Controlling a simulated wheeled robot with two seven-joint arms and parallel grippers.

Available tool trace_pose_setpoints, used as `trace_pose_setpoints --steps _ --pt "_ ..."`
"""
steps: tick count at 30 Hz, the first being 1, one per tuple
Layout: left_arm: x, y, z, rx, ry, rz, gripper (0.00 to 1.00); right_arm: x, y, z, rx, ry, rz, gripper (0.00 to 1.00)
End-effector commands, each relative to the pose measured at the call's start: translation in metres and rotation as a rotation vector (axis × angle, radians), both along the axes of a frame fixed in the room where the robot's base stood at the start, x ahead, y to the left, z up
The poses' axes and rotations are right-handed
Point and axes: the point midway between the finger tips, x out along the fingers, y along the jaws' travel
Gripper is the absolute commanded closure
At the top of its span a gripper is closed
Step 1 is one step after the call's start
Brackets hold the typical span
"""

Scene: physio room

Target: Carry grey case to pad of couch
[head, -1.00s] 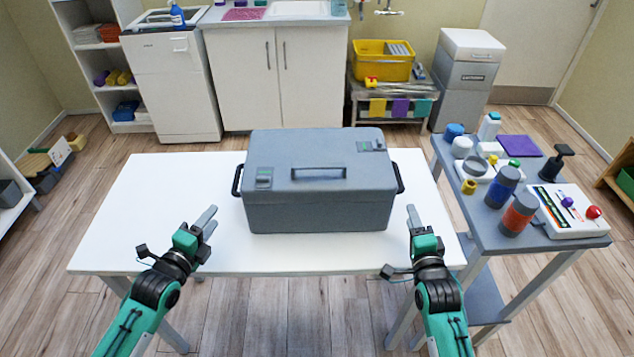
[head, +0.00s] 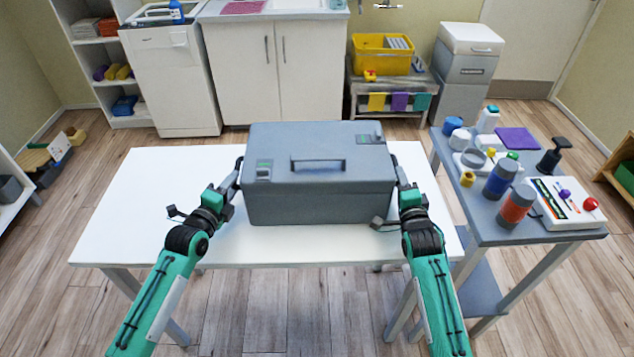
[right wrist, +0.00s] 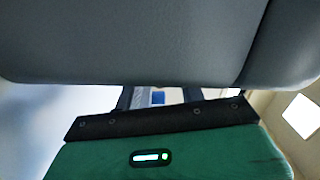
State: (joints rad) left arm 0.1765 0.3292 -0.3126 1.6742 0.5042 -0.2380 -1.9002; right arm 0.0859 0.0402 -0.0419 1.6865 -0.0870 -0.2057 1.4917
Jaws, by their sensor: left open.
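The grey case (head: 318,197) sits closed on the white table (head: 170,215), with a top handle and a latch at each end of its lid. My left gripper (head: 236,176) is open at the case's left side handle. My right gripper (head: 400,174) is at the right side, its fingertips partly hidden beside the case. In the right wrist view, the case (right wrist: 130,40) fills the top, and my right gripper's fingers (right wrist: 160,97) stand apart with a gap between them. I cannot tell whether either gripper touches a handle. No couch pad is in view.
A grey side table (head: 485,228) with bottles, a purple pad and a control box stands close on the right. A counter (head: 275,75) and a yellow crate (head: 381,56) on a rack stand behind.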

Motion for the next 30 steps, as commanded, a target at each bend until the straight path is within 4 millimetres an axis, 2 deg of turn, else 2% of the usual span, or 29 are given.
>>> trace_pose_setpoints --steps 3,7,19,20,24,26,30 --pt "0.015 -0.006 -0.001 -0.002 0.001 0.0 0.59 0.016 0.001 0.0 -0.001 0.0 0.0 0.6" --pt "0.025 -0.01 -0.002 -0.001 0.0 0.0 0.59 0.027 0.001 0.0 -0.001 0.001 0.001 0.6" --pt "0.03 -0.012 -0.003 0.0 0.001 -0.001 0.59 0.033 0.001 0.0 -0.001 0.0 0.0 0.6" --pt "0.03 -0.012 -0.003 0.0 0.001 -0.001 0.61 0.033 0.001 0.0 -0.001 0.0 0.0 0.62" --pt "0.03 -0.012 -0.003 0.0 0.001 0.0 0.89 0.033 0.001 0.0 -0.001 0.0 0.0 0.9" --pt "0.03 -0.012 -0.003 0.0 0.001 0.0 1.0 0.032 0.001 0.0 -0.001 0.0 0.0 1.0" --pt "0.03 -0.012 -0.003 0.0 0.001 0.0 1.0 0.032 0.001 -0.001 -0.001 0.001 0.0 1.0"
